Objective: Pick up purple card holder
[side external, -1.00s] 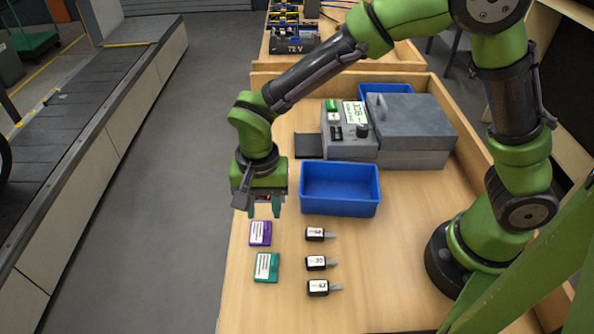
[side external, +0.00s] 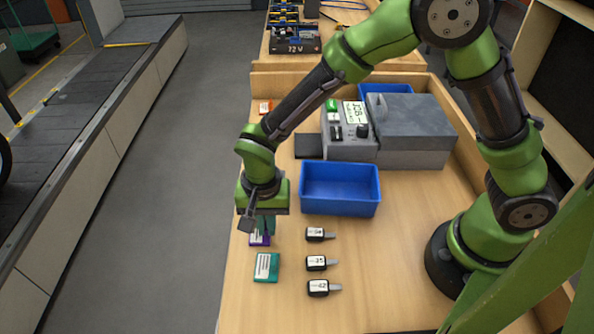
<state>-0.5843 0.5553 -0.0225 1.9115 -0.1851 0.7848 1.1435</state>
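The purple card holder (side external: 259,241) lies on the wooden bench near its left edge, with a white label on top. The fingers and gripper body cover part of the holder. I cannot tell whether the fingers touch it or how far apart they are. A teal card holder (side external: 266,267) with a white label lies just in front of the purple one.
Several black key tags (side external: 317,263) lie to the right. A blue bin (side external: 340,190) stands close behind, right of my gripper. A grey machine (side external: 400,130) stands farther back. An orange item (side external: 266,107) lies at the back left. The front bench is clear.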

